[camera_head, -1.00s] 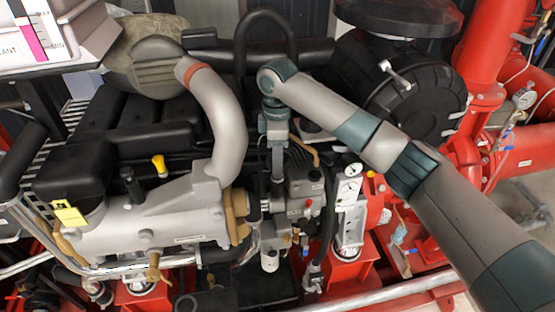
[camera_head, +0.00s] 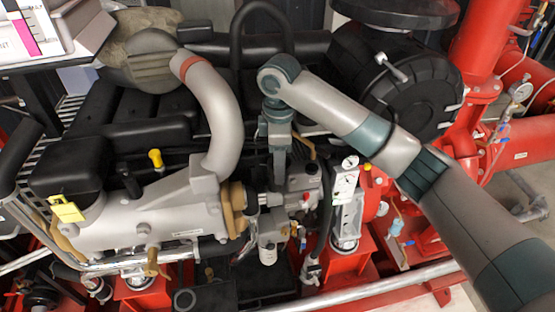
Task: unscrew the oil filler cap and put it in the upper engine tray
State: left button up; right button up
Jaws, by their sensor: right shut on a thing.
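My right arm comes in from the lower right, bends above the engine and points down. My right gripper (camera_head: 278,178) is at its lower end, beside the grey engine block (camera_head: 303,183) and right of the tan flange. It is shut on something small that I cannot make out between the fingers. I cannot pick out the oil filler cap for certain. The upper engine tray cannot be told apart with certainty from the dark engine parts. My left gripper is not in view.
A curved grey pipe (camera_head: 213,115) rises left of my gripper, and a black hose (camera_head: 262,18) arches behind it. A yellow-topped knob (camera_head: 155,158) stands on the engine.

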jog(key=shift+s+d+r, duration=0.15)
jog(key=shift+s+r, duration=0.05)
jog(key=shift+s, duration=0.4)
jog(key=shift+s+d+f+m+b, duration=0.1)
jog(key=shift+d+f+m+b, duration=0.3)
jog(key=shift+b, duration=0.05)
jog(key=s+d+f+m+b, duration=1.4)
jog(key=s+d+f+m, duration=0.1)
jog(key=s+d+m, duration=0.1)
jog(key=shift+d+f+m+b, duration=0.2)
jog(key=shift+d+m+b, duration=0.2)
jog(key=shift+d+m, duration=0.5)
jog(key=shift+d, duration=0.2)
jog(key=shift+w, duration=0.1)
jog(key=w+a+r+n, duration=0.4)
jog(key=a+r+n, duration=0.4)
jog(key=a, duration=0.6)
notch_tip(320, 180, up, 2)
jog(key=shift+w+r, duration=0.1)
jog(key=shift+w, duration=0.1)
